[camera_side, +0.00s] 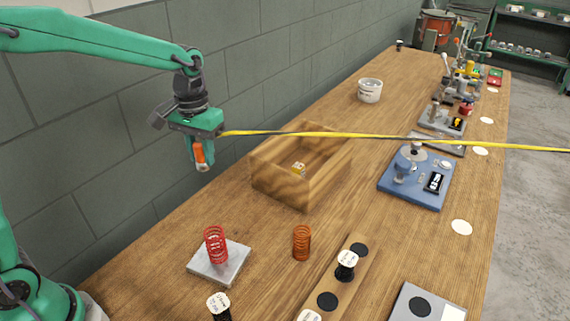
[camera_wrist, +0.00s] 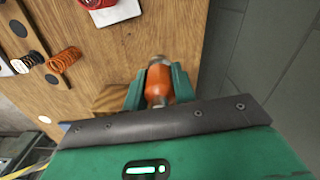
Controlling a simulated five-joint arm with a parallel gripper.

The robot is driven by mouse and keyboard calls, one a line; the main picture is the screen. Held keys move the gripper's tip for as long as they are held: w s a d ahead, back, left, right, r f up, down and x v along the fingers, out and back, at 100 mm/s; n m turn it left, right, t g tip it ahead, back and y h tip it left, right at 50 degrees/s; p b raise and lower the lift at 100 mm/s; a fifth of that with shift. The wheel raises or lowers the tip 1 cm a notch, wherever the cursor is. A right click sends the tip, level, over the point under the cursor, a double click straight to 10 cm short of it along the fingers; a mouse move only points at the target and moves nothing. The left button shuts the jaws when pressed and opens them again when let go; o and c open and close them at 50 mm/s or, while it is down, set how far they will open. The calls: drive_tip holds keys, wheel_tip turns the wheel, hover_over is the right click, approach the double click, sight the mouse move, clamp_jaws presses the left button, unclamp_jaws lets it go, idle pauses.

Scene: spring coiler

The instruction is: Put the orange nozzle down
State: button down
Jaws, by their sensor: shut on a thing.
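My gripper (camera_side: 201,153) is shut on the orange nozzle (camera_side: 200,156), which hangs upright between the fingers. It is in the air, to the left of the open wooden box and over the wall-side edge of the bench. In the wrist view the nozzle (camera_wrist: 159,84) sits between the two green fingers of my gripper (camera_wrist: 158,88). It has an orange body with metal ends. The wooden bench top (camera_wrist: 150,40) shows beyond it.
The wooden box (camera_side: 280,186) holds a small yellowish item. A red spring (camera_side: 215,245) stands on a metal plate (camera_side: 222,265), and a copper-orange spring (camera_side: 302,242) stands on the bench. A yellow-and-black strip (camera_side: 400,138) crosses the side view. Clear wood lies in front of the box.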

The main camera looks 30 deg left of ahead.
drive_tip(key=shift+s+a+r+m, duration=0.25)
drive_tip(key=shift+a+r+m, duration=0.4)
drive_tip(key=shift+m, duration=0.35)
drive_tip(key=shift+d+f, duration=0.1)
drive_tip(key=w+d+f+m, duration=0.1)
drive_tip(key=w+d, duration=0.2)
drive_tip(key=d, duration=0.4)
drive_tip(key=w+d+f+m, duration=0.1)
drive_tip(key=w+d, duration=0.3)
drive_tip(key=d, duration=0.4)
drive_tip(key=s+d+f+m, duration=0.1)
drive_tip(key=d+f, duration=0.1)
drive_tip(key=d, duration=0.8)
drive_tip(key=s+d+f+m, duration=0.1)
drive_tip(key=d+f+m, duration=0.1)
drive_tip(key=d, duration=0.7)
drive_tip(key=w+a+f, duration=0.2)
drive_tip(key=w, duration=0.1)
drive_tip(key=w+a+f, duration=0.2)
drive_tip(key=w+f, duration=0.1)
drive_tip(key=w, duration=0.1)
drive_tip(key=w+a+f, duration=0.2)
drive_tip(key=w, duration=0.1)
drive_tip(key=shift+w+f, duration=0.2)
drive_tip(key=shift+d+f, duration=0.1)
drive_tip(key=shift+f, duration=1.9)
drive_tip(key=shift+f, duration=0.1)
